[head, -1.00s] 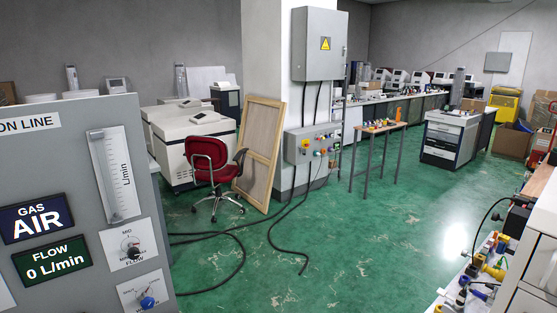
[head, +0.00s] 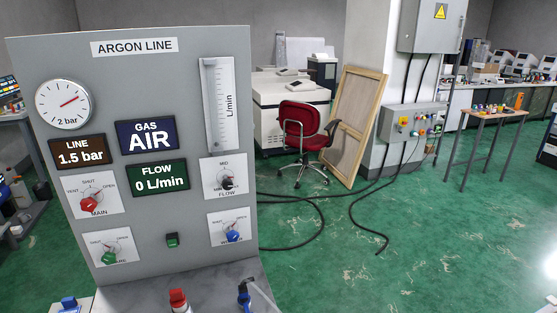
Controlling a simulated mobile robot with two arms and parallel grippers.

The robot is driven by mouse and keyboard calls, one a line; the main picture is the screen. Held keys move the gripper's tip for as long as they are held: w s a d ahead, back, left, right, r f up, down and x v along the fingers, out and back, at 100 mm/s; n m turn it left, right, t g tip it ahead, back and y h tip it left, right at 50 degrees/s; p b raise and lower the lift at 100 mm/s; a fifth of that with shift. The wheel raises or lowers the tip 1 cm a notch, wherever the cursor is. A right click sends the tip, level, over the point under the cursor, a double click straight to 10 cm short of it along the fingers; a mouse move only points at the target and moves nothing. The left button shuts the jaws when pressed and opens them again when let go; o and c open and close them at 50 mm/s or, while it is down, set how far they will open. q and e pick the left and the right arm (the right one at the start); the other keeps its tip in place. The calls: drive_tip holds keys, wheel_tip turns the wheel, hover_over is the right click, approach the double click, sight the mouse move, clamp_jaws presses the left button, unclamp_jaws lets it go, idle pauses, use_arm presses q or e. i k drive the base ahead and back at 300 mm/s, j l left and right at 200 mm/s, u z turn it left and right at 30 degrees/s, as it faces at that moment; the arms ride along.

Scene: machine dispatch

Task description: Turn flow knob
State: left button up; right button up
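The flow knob (head: 228,183) is a small black knob on a white plate at the right side of a grey panel labelled ARGON LINE (head: 134,47). The green flow display (head: 158,178) reads 0 L/min, and the blue gas display (head: 147,137) reads AIR. The flow tube gauge (head: 219,103) stands above the knob. A red main knob (head: 89,204), a green knob (head: 108,257) and a blue knob (head: 233,236) sit on other plates. Neither of my grippers shows in the head view.
A pressure dial (head: 66,104) and a line display (head: 80,151) reading 1.5 bar are at the panel's left. A red chair (head: 304,130), a wooden frame (head: 355,125) and black cables (head: 366,226) lie behind, to the right. Green floor is open at right.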

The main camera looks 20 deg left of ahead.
sight(227, 183)
drive_tip(key=k+j+u, duration=0.1)
drive_tip(key=u, duration=1.15)
